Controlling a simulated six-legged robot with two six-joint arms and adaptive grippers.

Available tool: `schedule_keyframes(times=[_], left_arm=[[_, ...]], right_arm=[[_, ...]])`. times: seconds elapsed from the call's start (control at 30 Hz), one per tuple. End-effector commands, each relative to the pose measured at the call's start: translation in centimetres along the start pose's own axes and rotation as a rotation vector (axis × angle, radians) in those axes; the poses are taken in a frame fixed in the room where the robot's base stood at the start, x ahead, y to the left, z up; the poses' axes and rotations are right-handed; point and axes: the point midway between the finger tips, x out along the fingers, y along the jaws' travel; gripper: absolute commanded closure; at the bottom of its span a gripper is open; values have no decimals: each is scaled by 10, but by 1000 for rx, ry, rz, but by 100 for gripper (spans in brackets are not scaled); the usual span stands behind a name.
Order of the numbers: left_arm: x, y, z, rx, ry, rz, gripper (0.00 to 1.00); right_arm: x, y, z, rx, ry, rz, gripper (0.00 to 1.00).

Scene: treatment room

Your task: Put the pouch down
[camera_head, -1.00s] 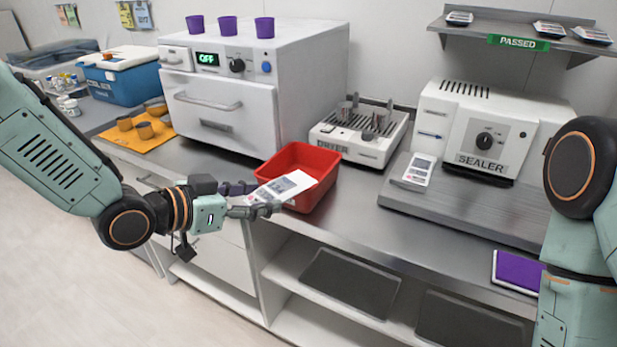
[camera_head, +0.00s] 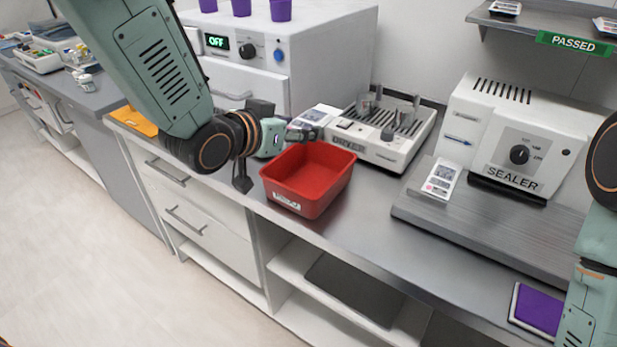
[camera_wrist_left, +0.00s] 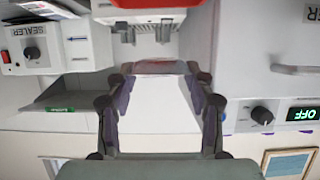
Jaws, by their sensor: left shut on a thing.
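I cannot tell the exact gap between pouch and worktop. My right gripper is out of view; only part of my right arm shows at the right edge.
A second pouch (camera_head: 441,179) lies on the grey platform by the sealer (camera_head: 520,135). A white oven-like unit (camera_head: 340,50) with purple cups stands behind my left arm. A purple pad (camera_head: 538,308) lies at the front right. The worktop right of the red bin (camera_head: 375,215) is clear.

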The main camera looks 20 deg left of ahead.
Motion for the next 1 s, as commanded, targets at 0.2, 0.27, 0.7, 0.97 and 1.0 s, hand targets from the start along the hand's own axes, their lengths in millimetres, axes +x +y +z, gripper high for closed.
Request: schedule_keyframes(times=[0.2, 0.27, 0.7, 0.97, 1.0], left_arm=[[12, -2, 42, -6, -3, 0, 70], [15, -2, 48, -6, -3, 0, 70], [33, -1, 86, -3, -1, 2, 70], [35, -1, 85, -2, 0, 1, 70], [35, -1, 86, -2, 0, 1, 70]], right_arm=[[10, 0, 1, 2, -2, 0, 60], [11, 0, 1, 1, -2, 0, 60], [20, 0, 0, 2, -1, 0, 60], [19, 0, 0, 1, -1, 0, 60], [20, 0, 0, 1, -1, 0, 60]])
